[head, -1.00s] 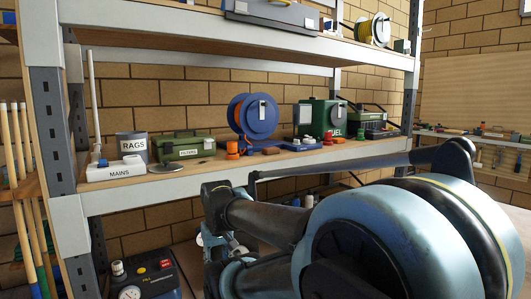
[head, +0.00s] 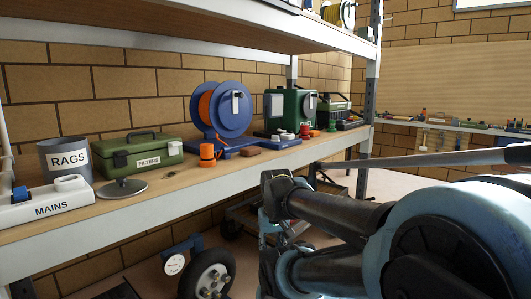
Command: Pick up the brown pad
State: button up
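The brown pad (head: 249,151) is a small, flat, reddish-brown block. In the head view it lies on the wooden middle shelf (head: 110,201), near its front edge. It is just in front of the blue reel stand and to the right of an orange cylinder. Nothing covers it. My folded arm fills the lower right of the view, below and to the right of the pad. I cannot make out my gripper's fingers.
Close around the pad are the orange cylinder (head: 207,155), the blue hose reel (head: 231,105) and a red knob-like piece (head: 304,131). A green filters box (head: 138,155), a grey disc (head: 121,190) and a rags tin (head: 66,159) stand left. A wheel (head: 207,278) shows below the shelf.

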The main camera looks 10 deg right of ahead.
aim_at(251, 147)
jog(key=shift+w+d, duration=0.1)
jog(key=shift+w, duration=0.15)
